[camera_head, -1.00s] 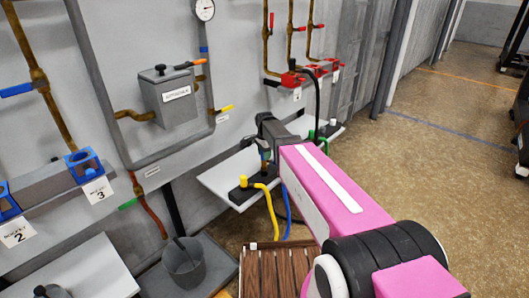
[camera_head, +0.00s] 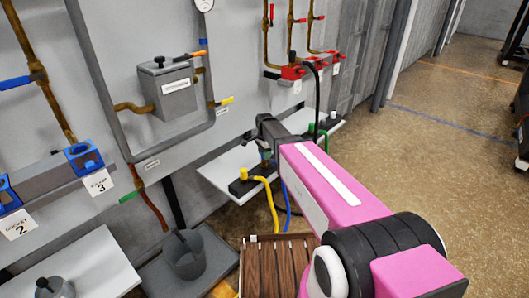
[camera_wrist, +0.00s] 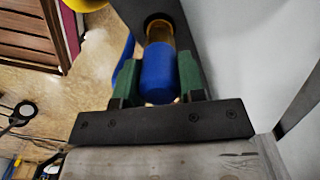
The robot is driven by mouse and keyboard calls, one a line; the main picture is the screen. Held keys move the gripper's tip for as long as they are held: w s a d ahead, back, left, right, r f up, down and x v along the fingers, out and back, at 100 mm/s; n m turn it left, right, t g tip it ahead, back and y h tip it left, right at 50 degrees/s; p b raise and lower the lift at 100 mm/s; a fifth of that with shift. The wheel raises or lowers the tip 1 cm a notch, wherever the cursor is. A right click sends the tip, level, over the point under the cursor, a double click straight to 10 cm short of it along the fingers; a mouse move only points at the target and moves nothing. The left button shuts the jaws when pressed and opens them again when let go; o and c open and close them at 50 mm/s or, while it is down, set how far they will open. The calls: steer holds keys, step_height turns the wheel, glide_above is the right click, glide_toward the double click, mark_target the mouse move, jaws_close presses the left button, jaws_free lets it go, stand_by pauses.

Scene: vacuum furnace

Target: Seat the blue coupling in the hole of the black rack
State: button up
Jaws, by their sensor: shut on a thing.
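The blue coupling (camera_wrist: 159,74) is a blue cylinder with a brass end, held between the green finger pads of my gripper (camera_wrist: 157,82) in the wrist view. Its brass end points at a round opening in the black rack (camera_wrist: 192,28). I cannot tell how deep the end sits in it. In the head view the black rack (camera_head: 240,189) lies on a white shelf, with a yellow coupling (camera_head: 262,180) at its near end. My gripper (camera_head: 266,152) is over the rack's middle. My arm hides part of the rack and most of the blue coupling.
A green coupling (camera_head: 313,128) stands at the rack's far end. The white shelf (camera_head: 222,176) juts from the grey wall panel. Yellow (camera_head: 273,212) and blue hoses hang below it.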

steer(key=shift+f, duration=1.2)
steer(key=shift+f, duration=0.35)
stand_by(0.4)
steer(key=o, duration=1.1)
steer(key=shift+o, duration=0.2)
steer(key=shift+r, duration=0.1)
step_height(320, 180, up, 11)
steer(key=shift+f, duration=0.15)
steer(key=shift+s, duration=0.1)
steer(key=s+d+f+n, duration=0.3)
steer(key=s+d+n, duration=0.3)
steer(key=s, duration=0.5)
steer(key=s+d+f+n, duration=0.4)
steer(key=s+d+n, duration=0.2)
steer(key=s+d, duration=0.2)
steer(key=s, duration=0.2)
steer(key=shift+s+f, duration=0.25)
steer(key=shift+s, duration=0.15)
